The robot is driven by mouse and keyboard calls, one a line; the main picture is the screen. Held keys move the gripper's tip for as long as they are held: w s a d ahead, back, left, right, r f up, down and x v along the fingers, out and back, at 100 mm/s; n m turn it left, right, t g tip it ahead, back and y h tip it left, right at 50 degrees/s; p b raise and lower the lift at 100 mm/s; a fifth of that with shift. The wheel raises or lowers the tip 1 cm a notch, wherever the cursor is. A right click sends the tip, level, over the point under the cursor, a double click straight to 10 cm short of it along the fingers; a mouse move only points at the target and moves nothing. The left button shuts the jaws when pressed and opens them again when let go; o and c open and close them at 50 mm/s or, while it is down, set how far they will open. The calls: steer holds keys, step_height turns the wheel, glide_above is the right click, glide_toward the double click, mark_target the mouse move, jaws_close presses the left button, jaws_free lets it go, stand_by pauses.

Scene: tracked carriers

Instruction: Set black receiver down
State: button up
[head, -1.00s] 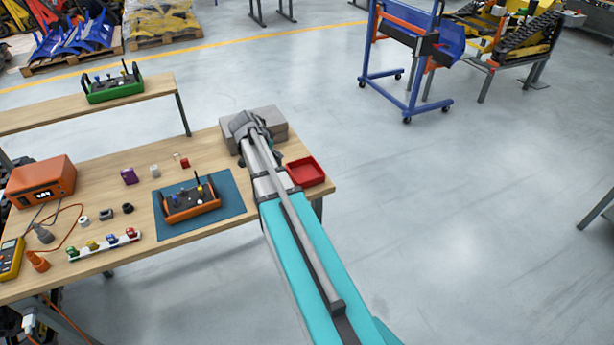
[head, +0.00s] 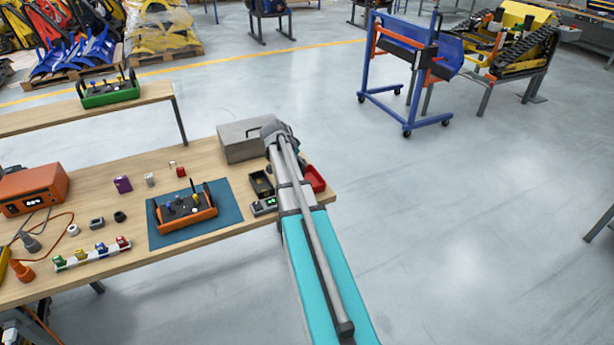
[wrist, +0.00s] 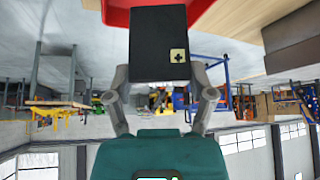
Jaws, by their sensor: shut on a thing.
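The black receiver (wrist: 152,45), a dark box with a cream label bearing a black cross, fills the upper middle of the wrist view. My gripper (wrist: 161,82) is shut on it, with one finger at each side. The red tray (wrist: 118,14) shows just behind the receiver at the top of that view; I cannot tell whether they touch. In the head view the red tray (head: 315,179) lies at the workbench's right end, partly behind my arm. My arm hides the gripper's fingers and the receiver there.
A grey case (head: 237,150), an open black box (head: 261,184) and a small device with a green display (head: 264,206) sit left of my arm. An orange controller (head: 187,212) rests on a blue mat (head: 228,214). Open floor lies right of the workbench (head: 130,215).

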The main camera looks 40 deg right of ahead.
steer(key=shift+d+b+x, duration=0.2)
steer(key=shift+b+x, duration=0.9)
steer(key=shift+x, duration=0.8)
steer(key=shift+s+r, duration=0.1)
steer(key=shift+r, duration=0.05)
steer(key=shift+d+f+b, duration=0.4)
steer(key=shift+f+b, duration=1.6)
steer(key=shift+f, duration=0.05)
steer(key=shift+f, duration=0.1)
steer(key=o, duration=1.1)
